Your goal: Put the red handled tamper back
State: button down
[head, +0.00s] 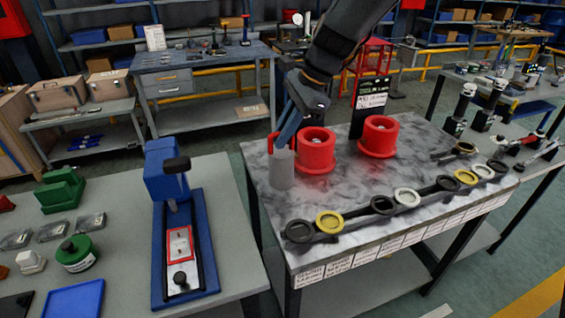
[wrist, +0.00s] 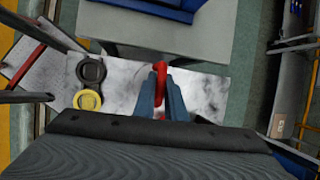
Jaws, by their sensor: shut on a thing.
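My gripper (head: 283,135) is shut on the red handle (head: 273,141) of the tamper, at the left end of the marble-topped table (head: 345,195). A grey cylinder (head: 281,170) shows just below the handle and looks like the tamper's body. I cannot tell whether it touches the table. In the wrist view the red handle (wrist: 161,69) sits between the blue fingers, and the body below is hidden. A red round holder (head: 316,150) stands just right of the gripper.
A second red holder (head: 379,136) stands further right, beside a dark upright sign (head: 372,95). Several round rings, including a yellow one (head: 329,221), line the table's front edge. A blue press (head: 180,230) stands on the left table. The marble between holders and rings is clear.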

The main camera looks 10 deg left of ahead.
aim_at(285, 151)
jog(key=shift+f+p, duration=0.5)
jog(key=shift+f, duration=2.7)
jog(key=c, duration=1.8)
grip_release()
jog(key=s+b+v, duration=0.1)
jog(key=b+v, duration=0.2)
jog(key=v, duration=0.9)
jog(key=s+d+f+n+h, duration=0.1)
jog(key=s+d+f+n, duration=0.2)
jog(key=d, duration=0.6)
jog(key=s+d+f+n+t+h, duration=0.1)
jog(key=s+d+f+n, duration=0.3)
jog(key=d, duration=0.5)
jog(key=s+d+f+n+h, duration=0.3)
jog(key=s+d+f+n, duration=0.1)
jog(key=s+d+f, duration=0.3)
jog(key=shift+s+d+f+t, duration=0.15)
jog(key=shift+s+d+f, duration=0.05)
jog(key=shift+s+d, duration=0.35)
jog(key=shift+s+d+f+t, duration=0.15)
jog(key=shift+s+d+f, duration=0.05)
jog(key=shift+s+d, duration=0.3)
jog(key=shift+w, duration=0.1)
